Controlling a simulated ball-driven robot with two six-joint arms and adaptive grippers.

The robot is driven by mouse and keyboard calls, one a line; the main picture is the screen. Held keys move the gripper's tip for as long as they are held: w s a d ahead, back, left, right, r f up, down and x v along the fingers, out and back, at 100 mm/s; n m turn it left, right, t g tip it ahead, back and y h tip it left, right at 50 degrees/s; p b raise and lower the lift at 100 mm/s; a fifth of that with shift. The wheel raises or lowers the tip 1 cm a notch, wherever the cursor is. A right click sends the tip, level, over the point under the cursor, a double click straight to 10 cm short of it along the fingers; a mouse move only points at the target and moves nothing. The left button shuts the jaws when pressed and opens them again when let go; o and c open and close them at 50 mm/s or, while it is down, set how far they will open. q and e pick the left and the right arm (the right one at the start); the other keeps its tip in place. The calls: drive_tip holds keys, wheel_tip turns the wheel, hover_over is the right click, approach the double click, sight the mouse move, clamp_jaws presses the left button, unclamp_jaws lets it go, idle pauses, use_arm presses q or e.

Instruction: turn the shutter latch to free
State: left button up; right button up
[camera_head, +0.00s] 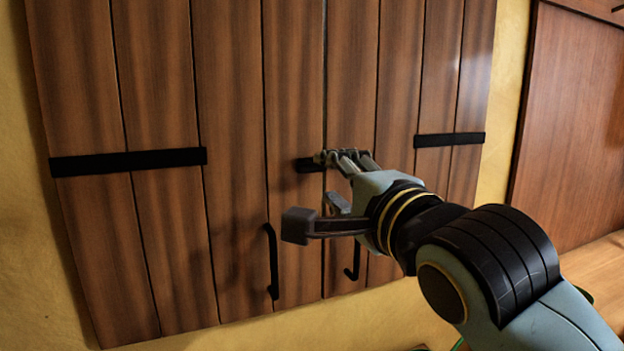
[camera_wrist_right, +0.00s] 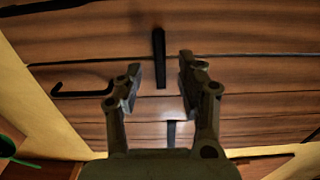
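The shutter (camera_head: 230,110) is a pair of brown plank leaves with a seam down the middle. The latch (camera_head: 307,165) is a short black bar lying level across the seam; my right gripper hides its right part in the head view. In the right wrist view the whole latch (camera_wrist_right: 159,57) shows, crossing the dark seam line. My right gripper (camera_head: 337,182) is in front of the shutter beside the latch, its fingers spread. In the wrist view the gripper (camera_wrist_right: 160,80) is open, with the latch seen between and beyond its fingertips; contact cannot be told. My left gripper is not in view.
Two black pull handles (camera_head: 271,262) (camera_head: 354,262) hang below the latch. Black hinge straps (camera_head: 128,161) (camera_head: 449,140) cross the outer planks. The yellow wall (camera_head: 507,90) surrounds the shutter, with a wooden panel (camera_head: 575,120) at right.

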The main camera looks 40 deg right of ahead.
sight(313, 169)
drive_tip(key=b+x, duration=0.2)
drive_tip(key=x, duration=0.1)
drive_tip(key=shift+w+f, duration=0.15)
drive_tip(key=shift+f, duration=0.1)
drive_tip(key=x, duration=0.1)
drive_tip(key=p+x, duration=0.1)
drive_tip(key=x, duration=0.2)
drive_tip(key=shift+w+r+p, duration=0.1)
drive_tip(key=shift+r+p, duration=0.2)
drive_tip(key=shift+p, duration=0.1)
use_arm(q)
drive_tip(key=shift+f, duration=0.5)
use_arm(e)
drive_tip(key=shift+w+d+f, duration=0.15)
drive_tip(key=shift+w, duration=0.5)
clamp_jaws()
